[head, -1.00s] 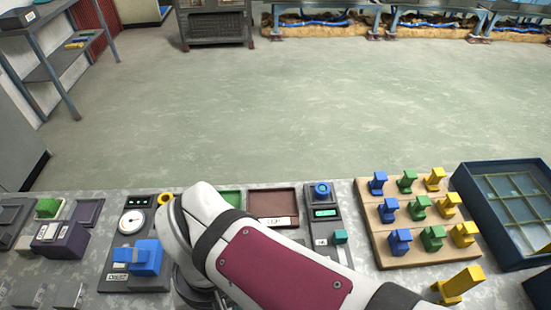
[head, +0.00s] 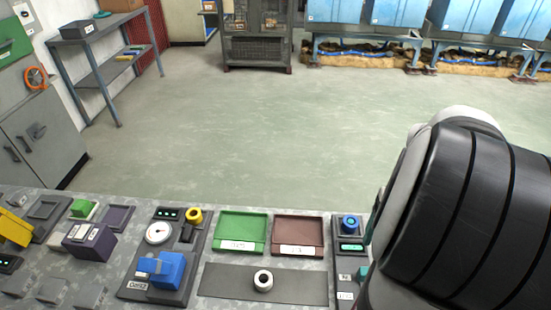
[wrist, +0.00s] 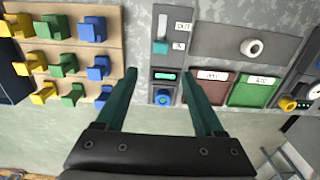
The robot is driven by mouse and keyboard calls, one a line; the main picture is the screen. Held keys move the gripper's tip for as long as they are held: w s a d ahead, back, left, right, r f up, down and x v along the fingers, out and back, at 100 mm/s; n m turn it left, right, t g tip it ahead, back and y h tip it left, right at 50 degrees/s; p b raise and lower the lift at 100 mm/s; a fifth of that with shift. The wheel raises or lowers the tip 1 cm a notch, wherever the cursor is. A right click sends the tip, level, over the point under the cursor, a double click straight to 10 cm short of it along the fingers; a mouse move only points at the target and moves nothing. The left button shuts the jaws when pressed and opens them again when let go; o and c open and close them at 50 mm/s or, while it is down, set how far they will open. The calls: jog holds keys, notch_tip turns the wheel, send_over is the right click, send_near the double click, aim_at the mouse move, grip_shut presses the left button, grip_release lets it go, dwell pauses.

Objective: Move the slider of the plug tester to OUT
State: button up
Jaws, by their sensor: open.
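The plug tester (head: 349,259) is a narrow dark panel with a blue round socket (head: 350,222) and a lit green display (head: 351,246). My arm covers part of its right side in the head view. In the wrist view its teal slider knob (wrist: 160,47) sits at the display end of a pale slot (wrist: 162,22). Two small labels stand beside the slot; the farther one seems to read OUT, and the knob is level with the other. My gripper (wrist: 161,74) is open and empty, its teal fingers on either side of the tester's display end in that view.
A wooden board (wrist: 68,42) with blue, green and yellow pieces lies left of the tester in the wrist view. A green tray (head: 242,230), a brown tray (head: 297,234) and a grey strip with a white ring (head: 263,280) lie on its other side.

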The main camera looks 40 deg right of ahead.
send_near(351, 261)
jog(key=s+f, duration=0.1)
jog(key=f, duration=0.1)
jog(key=s+a+f, duration=0.1)
jog(key=s+f, duration=0.3)
jog(key=shift+a+f, duration=0.1)
jog(key=shift+a, duration=0.1)
jog(key=shift+w, duration=0.1)
jog(key=shift+c, duration=0.3)
grip_shut()
dwell(0.5)
